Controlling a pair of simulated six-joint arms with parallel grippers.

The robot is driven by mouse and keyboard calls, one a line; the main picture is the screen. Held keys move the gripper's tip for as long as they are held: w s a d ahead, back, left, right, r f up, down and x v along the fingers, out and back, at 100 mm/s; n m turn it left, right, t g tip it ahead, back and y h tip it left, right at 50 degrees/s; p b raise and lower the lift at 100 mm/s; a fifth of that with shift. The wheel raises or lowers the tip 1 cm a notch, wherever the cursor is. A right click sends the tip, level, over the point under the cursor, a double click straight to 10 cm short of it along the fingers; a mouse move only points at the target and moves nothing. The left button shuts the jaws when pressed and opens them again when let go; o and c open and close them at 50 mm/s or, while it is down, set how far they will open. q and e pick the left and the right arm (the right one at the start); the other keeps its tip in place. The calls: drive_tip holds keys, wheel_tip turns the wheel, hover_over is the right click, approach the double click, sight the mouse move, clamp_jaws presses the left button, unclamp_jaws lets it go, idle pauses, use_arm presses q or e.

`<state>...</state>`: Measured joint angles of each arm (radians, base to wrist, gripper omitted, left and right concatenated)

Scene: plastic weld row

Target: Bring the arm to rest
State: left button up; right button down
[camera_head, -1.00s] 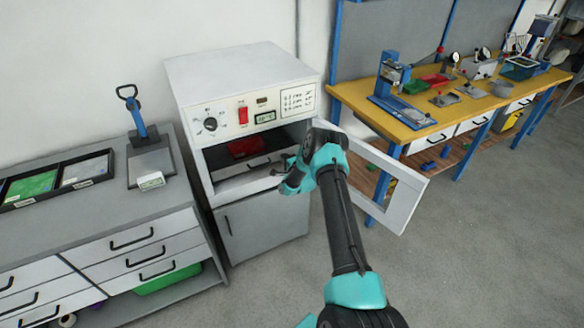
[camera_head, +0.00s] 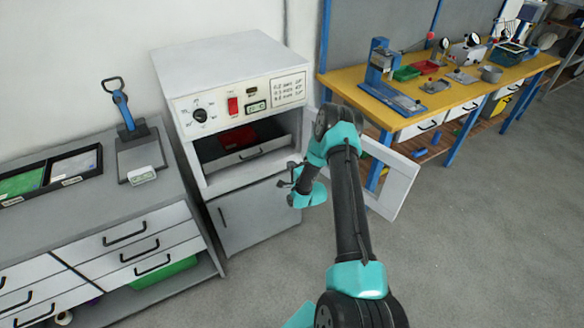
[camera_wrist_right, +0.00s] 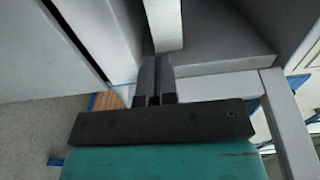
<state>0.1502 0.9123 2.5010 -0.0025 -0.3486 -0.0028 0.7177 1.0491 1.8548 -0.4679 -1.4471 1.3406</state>
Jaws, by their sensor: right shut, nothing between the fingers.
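My right arm reaches in from the bottom of the head view. Its gripper (camera_head: 284,174) hangs just in front of the white oven-like cabinet (camera_head: 232,62), near its open front. In the right wrist view the gripper (camera_wrist_right: 155,62) has its dark fingers together with nothing between them. The cabinet's door (camera_head: 398,190) stands open to the right, behind my right arm. A red item (camera_head: 237,136) lies inside the chamber, on or behind a drawer-like tray with a handle. My left gripper is not in view.
A grey counter with drawers (camera_head: 130,240) stands on the left, holding a blue-handled press (camera_head: 124,110) and black trays (camera_head: 75,165). A yellow workbench (camera_head: 440,98) with tools stands at the back right. The grey floor (camera_head: 480,240) at the right is clear.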

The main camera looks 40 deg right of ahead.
drive_tip(key=shift+s, duration=0.2)
idle(0.3)
drive_tip(key=s+a+f+n+g+y, duration=0.2)
drive_tip(key=a+f+n+g+y, duration=0.15)
drive_tip(key=a, duration=0.75)
drive_tip(key=s+a+f+n+g+y, duration=0.1)
drive_tip(key=a+f+n+g+y, duration=0.3)
drive_tip(key=a, duration=0.6)
drive_tip(key=s+a+r+n+g, duration=0.2)
drive_tip(key=s+a+n+g, duration=0.2)
drive_tip(key=s+a, duration=0.5)
drive_tip(key=s+a+r+n+g+y, duration=0.1)
drive_tip(key=s+a+n+g, duration=0.4)
drive_tip(key=s, duration=0.6)
drive_tip(key=a+r+n, duration=0.1)
drive_tip(key=a+n, duration=0.1)
drive_tip(key=a, duration=0.1)
drive_tip(key=shift+a+r+n, duration=0.25)
drive_tip(key=shift+a+n, duration=0.1)
drive_tip(key=shift+a, duration=0.05)
